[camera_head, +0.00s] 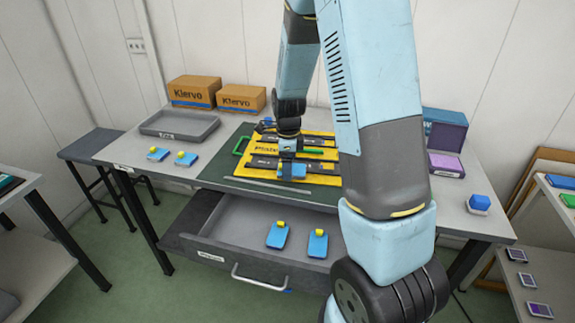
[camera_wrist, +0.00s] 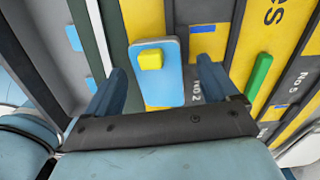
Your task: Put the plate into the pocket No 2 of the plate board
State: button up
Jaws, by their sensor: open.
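The blue plate (camera_wrist: 172,85) with a yellow knob (camera_wrist: 150,60) lies over the yellow and black plate board (camera_wrist: 143,18), beside the label No 2 (camera_wrist: 196,93) in the wrist view. In the head view the plate (camera_head: 292,171) is at the board's near edge. My gripper (camera_wrist: 161,66) is open, its two fingers spread on either side of the plate with visible gaps. In the head view my gripper (camera_head: 289,152) is right above the plate and hides part of it. I cannot tell whether the plate sits fully down in the pocket.
Two similar plates lie on the table at left (camera_head: 158,154), and two in the open drawer (camera_head: 240,222). A grey tray (camera_head: 180,125) and two cartons (camera_head: 194,91) stand behind. Green bars (camera_wrist: 260,75) are on the board. Purple boxes (camera_head: 445,135) stand at right.

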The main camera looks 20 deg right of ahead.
notch_tip(320, 180, up, 13)
jog(key=shift+r, duration=0.2)
dwell(0.3)
dwell(0.3)
jog(key=s+r+n+t, duration=0.2)
jog(key=s+r+n, duration=0.5)
jog(key=s+n, duration=0.4)
jog(key=s+r+n+t, duration=0.3)
jog(key=s+r+n, duration=0.5)
jog(key=s+n, duration=0.3)
jog(key=shift+s+a+n+t, duration=0.3)
jog(key=shift+s, duration=1.25)
dwell(0.9)
